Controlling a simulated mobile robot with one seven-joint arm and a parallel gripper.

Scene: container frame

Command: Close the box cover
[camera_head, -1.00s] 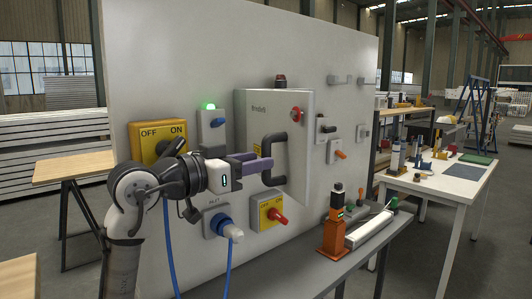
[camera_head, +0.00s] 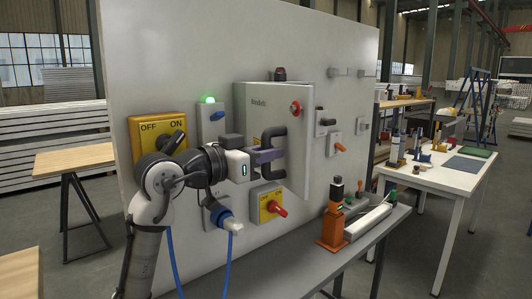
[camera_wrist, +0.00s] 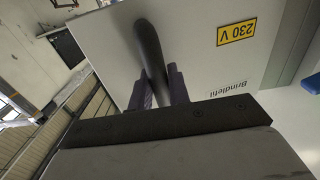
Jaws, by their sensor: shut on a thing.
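The box (camera_head: 309,140) is a pale grey cabinet on the upright panel. Its cover (camera_head: 250,120) has printed lettering and a black C-shaped handle (camera_head: 272,135) toward its right side. My gripper (camera_head: 268,155) reaches in from the left and is shut on the handle. In the wrist view the two dark fingers (camera_wrist: 160,92) stand on either side of the black handle bar (camera_wrist: 149,50), with the cover's face (camera_wrist: 190,60) behind and its yellow 230 V label (camera_wrist: 237,33) upside down. I cannot tell whether a gap is left between cover and box.
A yellow OFF/ON switch (camera_head: 146,126), a green-lit switch box (camera_head: 211,122), a blue plug (camera_head: 222,218) and a yellow box with a red knob (camera_head: 268,204) surround the box on the panel. A grey bench (camera_head: 300,272) with an orange tool (camera_head: 332,229) stands below right.

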